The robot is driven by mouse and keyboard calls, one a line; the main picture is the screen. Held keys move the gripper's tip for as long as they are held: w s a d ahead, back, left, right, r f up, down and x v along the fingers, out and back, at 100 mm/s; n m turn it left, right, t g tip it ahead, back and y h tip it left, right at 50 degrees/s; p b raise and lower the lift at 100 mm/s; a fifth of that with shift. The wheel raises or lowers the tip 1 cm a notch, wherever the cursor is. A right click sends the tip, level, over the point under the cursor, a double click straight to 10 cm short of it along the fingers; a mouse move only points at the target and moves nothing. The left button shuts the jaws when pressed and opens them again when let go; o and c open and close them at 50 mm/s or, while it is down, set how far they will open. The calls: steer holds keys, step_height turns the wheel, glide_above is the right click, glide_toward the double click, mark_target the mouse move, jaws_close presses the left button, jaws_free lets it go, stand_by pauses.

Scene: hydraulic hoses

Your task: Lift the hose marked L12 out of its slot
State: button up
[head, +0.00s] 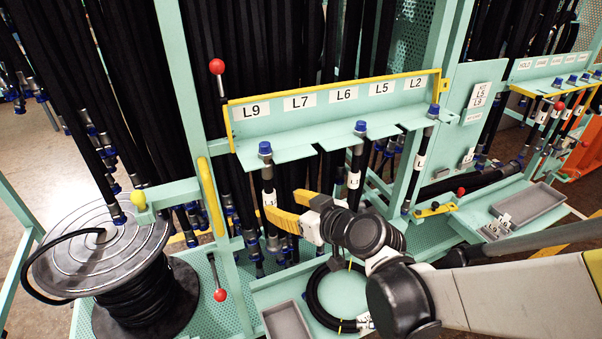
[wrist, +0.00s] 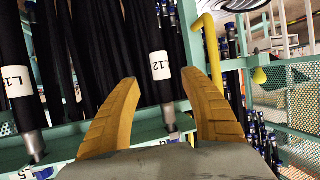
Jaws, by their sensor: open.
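The hose marked L12 (head: 268,178) hangs upright in the leftmost slot of the teal rack, under the L9 plate, with its blue cap above the slot edge. Its white L12 label faces the wrist camera, where the hose (wrist: 152,28) shows between my fingers. My gripper (head: 281,202) is open, with yellow fingers pointing left at the hose's label height. In the wrist view my gripper (wrist: 160,78) has one finger on either side of the hose, with gaps on both sides. I cannot tell how deep the hose sits between the fingertips.
Another labelled hose (wrist: 18,85) stands left in the wrist view. More hoses hang under the L6 (head: 355,165) and L2 (head: 420,155) plates. A yellow handle (head: 210,196) is left of the L12 hose. A coiled hose (head: 312,300) and grey tray (head: 286,322) lie below.

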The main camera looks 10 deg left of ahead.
mark_target(273, 201)
steer(key=x, duration=0.2)
steer(key=shift+w+a+f+b, duration=0.15)
steer(key=shift+w+a+b, duration=0.05)
steer(key=shift+a+b, duration=0.1)
steer(key=b+x, duration=0.1)
steer(key=x, duration=0.1)
steer(key=b+x, duration=0.1)
steer(key=x, duration=0.2)
steer(key=shift+d+f, duration=0.15)
steer(key=shift+f, duration=0.2)
steer(key=shift+s+r, duration=0.1)
jaws_close()
